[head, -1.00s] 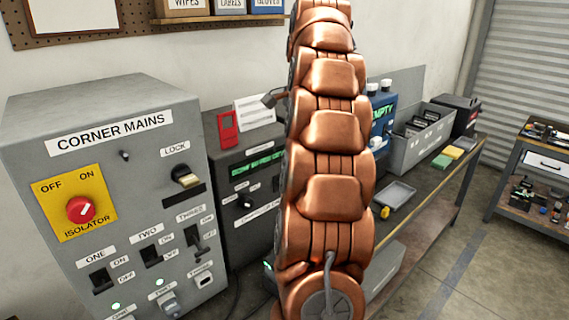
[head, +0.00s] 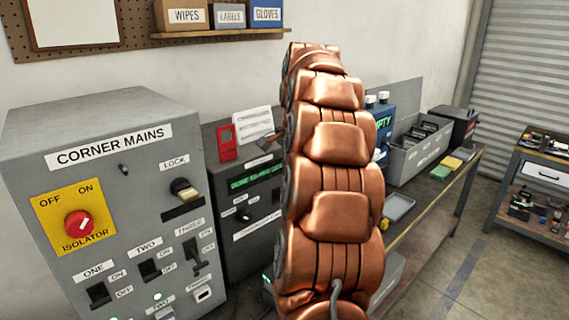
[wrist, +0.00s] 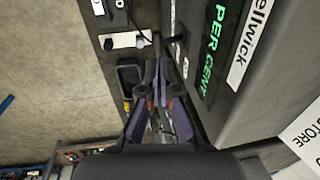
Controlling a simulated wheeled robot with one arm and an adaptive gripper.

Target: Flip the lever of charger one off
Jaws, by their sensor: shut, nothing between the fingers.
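In the head view the grey CORNER MAINS box (head: 100,190) stands at the left. Its dark lever ONE (head: 98,293) is low on the front, with ON marked above OFF beside it; its position is too small to tell. Lever TWO (head: 150,269) and lever THREE (head: 200,258) sit to its right. My gripper (wrist: 160,75) shows in the wrist view, shut and empty, pointing past the side of a dark box with green text (wrist: 214,55). In the head view my copper arm hides most of the gripper's surroundings, and no finger is clearly seen near lever ONE.
The red ISOLATOR knob (head: 79,223) and the LOCK key (head: 183,189) are on the same box. A dark unit with a green display (head: 255,180) stands right of it. A bench (head: 430,205) with a grey bin (head: 418,150) runs behind my arm. Floor is clear at the right.

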